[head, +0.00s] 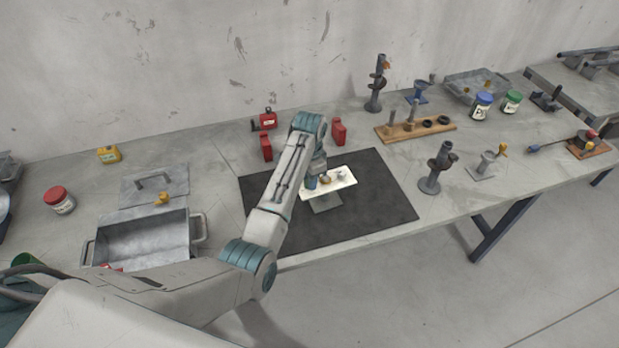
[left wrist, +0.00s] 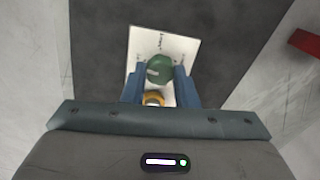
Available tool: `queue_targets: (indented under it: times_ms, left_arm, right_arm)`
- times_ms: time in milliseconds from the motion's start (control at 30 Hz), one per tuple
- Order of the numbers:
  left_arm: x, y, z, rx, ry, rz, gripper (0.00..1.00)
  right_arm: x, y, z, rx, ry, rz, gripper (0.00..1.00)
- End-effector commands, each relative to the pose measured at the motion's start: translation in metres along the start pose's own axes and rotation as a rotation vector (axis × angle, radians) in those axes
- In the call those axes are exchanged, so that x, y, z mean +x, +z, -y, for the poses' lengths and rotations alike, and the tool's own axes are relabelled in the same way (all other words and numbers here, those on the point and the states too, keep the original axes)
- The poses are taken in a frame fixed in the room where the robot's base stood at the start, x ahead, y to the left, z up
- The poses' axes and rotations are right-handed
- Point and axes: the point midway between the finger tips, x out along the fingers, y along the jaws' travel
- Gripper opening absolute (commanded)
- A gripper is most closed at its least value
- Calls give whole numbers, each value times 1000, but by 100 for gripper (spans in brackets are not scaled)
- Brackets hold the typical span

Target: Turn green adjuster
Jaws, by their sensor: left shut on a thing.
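The green adjuster (left wrist: 160,69) is a round knob with a pale mark, on a white plate (left wrist: 181,43) in the left wrist view. My left gripper (left wrist: 160,86) is shut on it, with a blue finger on each side. In the head view the white plate (head: 345,183) sits raised on a small stand on the black mat (head: 385,190). My left gripper (head: 313,180) reaches down over the plate's left end there and hides the green adjuster. A yellow-orange knob (left wrist: 153,99) lies just below the green one in the wrist view. My right gripper is not in view.
Red items (head: 339,131) stand behind the mat. An open metal box (head: 143,238) is to the left. A wooden rack (head: 416,130) and a dark stand (head: 436,167) are to the right. The mat's right part is clear.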

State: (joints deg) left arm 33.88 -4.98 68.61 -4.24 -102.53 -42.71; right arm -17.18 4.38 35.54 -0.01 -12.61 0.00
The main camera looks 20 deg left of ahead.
Motion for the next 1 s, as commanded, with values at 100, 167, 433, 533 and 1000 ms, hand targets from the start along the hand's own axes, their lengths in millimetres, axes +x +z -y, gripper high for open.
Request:
queue_targets:
  times_ms: [100,167,433,533,1000]
  left_arm:
    - [1,0,0,-62,1,1,3]
    - [1,0,0,-87,1,1,3]
    - [1,0,0,-153,1,1,3]
    - [1,0,0,-161,1,1,3]
    - [1,0,0,-162,1,1,48]
  right_arm:
    - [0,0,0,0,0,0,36]
    - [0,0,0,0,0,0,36]
    - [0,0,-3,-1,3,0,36]
    - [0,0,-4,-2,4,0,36]
    - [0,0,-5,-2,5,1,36]
